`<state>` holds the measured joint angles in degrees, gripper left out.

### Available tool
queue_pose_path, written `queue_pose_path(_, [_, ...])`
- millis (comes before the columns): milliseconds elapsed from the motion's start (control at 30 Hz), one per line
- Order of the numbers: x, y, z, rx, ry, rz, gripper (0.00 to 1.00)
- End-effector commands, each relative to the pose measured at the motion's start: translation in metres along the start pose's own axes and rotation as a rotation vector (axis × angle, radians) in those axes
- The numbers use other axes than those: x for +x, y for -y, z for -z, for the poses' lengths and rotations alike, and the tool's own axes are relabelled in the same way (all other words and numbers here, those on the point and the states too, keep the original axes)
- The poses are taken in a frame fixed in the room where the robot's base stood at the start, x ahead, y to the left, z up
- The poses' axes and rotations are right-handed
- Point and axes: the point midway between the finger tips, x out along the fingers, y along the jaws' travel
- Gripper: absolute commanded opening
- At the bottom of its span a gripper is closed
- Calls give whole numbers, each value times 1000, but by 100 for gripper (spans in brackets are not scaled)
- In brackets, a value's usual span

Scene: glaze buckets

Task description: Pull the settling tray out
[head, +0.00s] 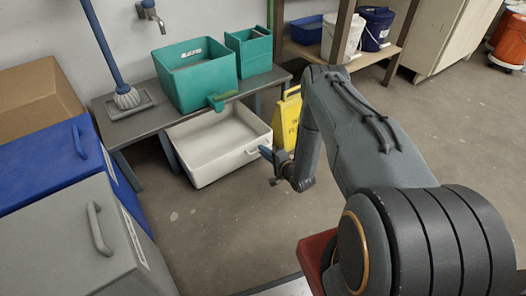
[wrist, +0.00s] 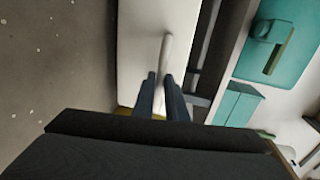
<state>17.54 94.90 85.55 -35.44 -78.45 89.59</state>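The settling tray (head: 212,160) is a white, empty, open tub low under the grey bench, its front part showing past the bench edge. It has a pale handle on its right end. In the wrist view its white wall (wrist: 140,35) and handle (wrist: 167,48) show close up. My gripper (head: 270,167) is at that right end, its fingers apart. In the wrist view my gripper (wrist: 162,92) has one finger on each side of the handle's near end. Contact between fingers and handle is not clear.
Two teal containers (head: 198,82) stand on the bench (head: 142,122), one with a spout above the tray. A yellow floor sign (head: 288,118) stands just behind my gripper. Blue and grey bins (head: 65,240) are at left. The floor (head: 215,225) before the tray is clear.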

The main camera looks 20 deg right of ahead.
Motion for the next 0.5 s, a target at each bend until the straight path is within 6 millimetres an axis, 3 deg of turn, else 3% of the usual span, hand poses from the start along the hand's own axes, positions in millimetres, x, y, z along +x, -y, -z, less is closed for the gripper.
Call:
queue_pose_path(100, [0,0,0,0,0,0,28])
queue_pose_path(367, [0,0,0,0,1,0,28])
queue_pose_path(500, [-11,1,0,1,-1,-1,28])
